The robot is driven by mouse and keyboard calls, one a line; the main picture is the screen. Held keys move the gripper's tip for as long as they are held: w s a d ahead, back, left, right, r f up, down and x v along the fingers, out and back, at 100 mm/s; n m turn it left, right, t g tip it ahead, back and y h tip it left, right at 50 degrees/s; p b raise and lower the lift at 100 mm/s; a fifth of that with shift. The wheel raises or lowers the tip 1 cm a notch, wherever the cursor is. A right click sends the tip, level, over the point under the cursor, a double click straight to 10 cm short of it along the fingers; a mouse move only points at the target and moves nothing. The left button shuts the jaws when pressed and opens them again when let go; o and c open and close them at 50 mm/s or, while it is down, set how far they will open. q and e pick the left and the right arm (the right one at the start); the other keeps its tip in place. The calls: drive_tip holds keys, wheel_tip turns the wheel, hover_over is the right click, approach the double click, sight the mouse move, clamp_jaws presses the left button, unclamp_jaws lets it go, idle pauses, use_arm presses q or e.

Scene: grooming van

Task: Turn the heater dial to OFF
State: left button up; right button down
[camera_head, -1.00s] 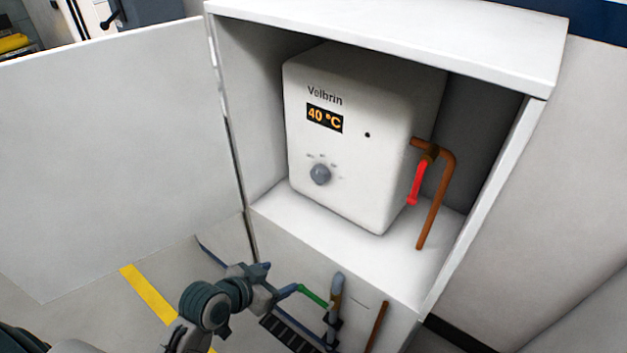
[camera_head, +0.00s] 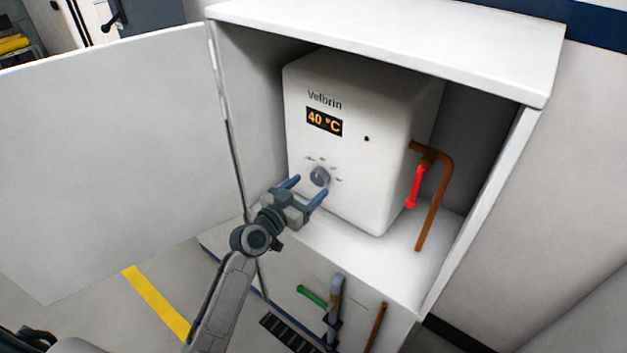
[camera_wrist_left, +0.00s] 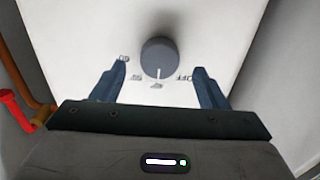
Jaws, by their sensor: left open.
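The white heater (camera_head: 365,150) stands in the open cabinet, with its display reading 40 °C. Its round grey dial (camera_head: 320,177) is low on the front face, with small marks around it. In the left wrist view the dial (camera_wrist_left: 159,58) shows a pale pointer line toward the bottom of the picture; the marks are too small to read surely. My left gripper (camera_head: 307,186) is open just in front of the dial, its blue fingers apart on either side of it. In the wrist view the fingers (camera_wrist_left: 160,85) appear clear of the dial. My right gripper is not seen.
The cabinet door (camera_head: 110,150) stands open at the left. A copper pipe (camera_head: 437,200) with a red lever (camera_head: 414,187) is right of the heater. Below are a green-handled valve (camera_head: 312,296) and a floor grille (camera_head: 290,333).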

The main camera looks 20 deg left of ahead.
sight(317, 180)
use_arm(q)
drive_tip(key=shift+x, duration=1.55)
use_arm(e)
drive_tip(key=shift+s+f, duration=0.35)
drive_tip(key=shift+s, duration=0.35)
use_arm(q)
drive_tip(key=shift+c, duration=0.2)
drive_tip(key=c, duration=0.9)
drive_tip(key=shift+c, duration=0.2)
